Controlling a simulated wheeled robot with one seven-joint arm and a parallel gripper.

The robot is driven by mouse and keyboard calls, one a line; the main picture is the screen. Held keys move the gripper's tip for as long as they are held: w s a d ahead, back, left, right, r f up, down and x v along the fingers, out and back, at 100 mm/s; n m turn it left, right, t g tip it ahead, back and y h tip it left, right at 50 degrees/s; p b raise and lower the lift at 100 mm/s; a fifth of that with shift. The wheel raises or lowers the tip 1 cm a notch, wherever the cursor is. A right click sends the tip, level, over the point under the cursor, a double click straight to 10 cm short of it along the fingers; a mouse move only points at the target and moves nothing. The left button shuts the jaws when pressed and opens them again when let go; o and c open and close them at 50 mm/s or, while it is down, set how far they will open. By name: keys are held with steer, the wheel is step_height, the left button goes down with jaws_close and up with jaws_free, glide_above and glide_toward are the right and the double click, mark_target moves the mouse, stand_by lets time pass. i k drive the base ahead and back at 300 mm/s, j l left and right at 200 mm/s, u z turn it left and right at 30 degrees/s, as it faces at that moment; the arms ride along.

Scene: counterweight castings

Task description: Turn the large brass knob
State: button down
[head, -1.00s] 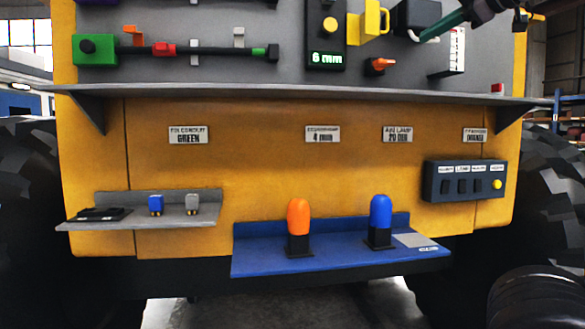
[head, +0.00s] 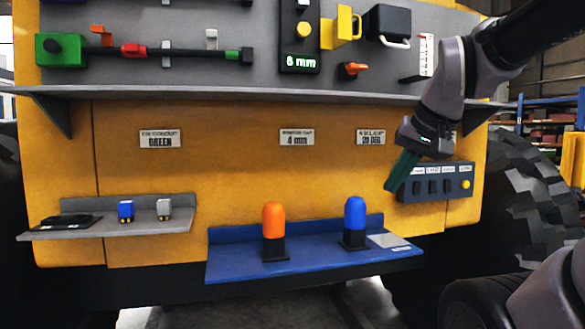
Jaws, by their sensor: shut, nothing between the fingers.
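A round brass-yellow knob (head: 304,29) sits on a black upright panel (head: 300,62) at the top middle of the head view. The panel's green display below the knob reads 6 mm. My gripper (head: 396,184) is at the right, well below and to the right of the knob, and apart from it. Its dark green fingers are shut and empty. They point down and left, in front of the left end of a dark switch box (head: 436,188), hiding part of it. I cannot tell whether they touch the box. A label (head: 297,137) below the shelf reads 4 mm.
A grey shelf (head: 250,93) juts out below. Two lamps stand on a blue shelf (head: 225,264).

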mark_target(303, 29)
steer(key=l+u, duration=0.15)
steer(key=u, duration=0.4)
steer(key=l+u, duration=0.25)
steer(key=l, duration=0.2)
steer(key=k+l+u, duration=0.2)
steer(key=l, duration=0.2)
steer(key=l+u, duration=0.25)
steer(key=l, duration=0.2)
steer(key=k+l, duration=0.2)
steer(key=l, duration=0.2)
steer(key=k+l, duration=0.2)
steer(key=l, duration=0.2)
steer(key=k+l, duration=0.25)
steer(key=l, duration=0.15)
steer(key=k, duration=0.4)
steer(key=u, duration=0.05)
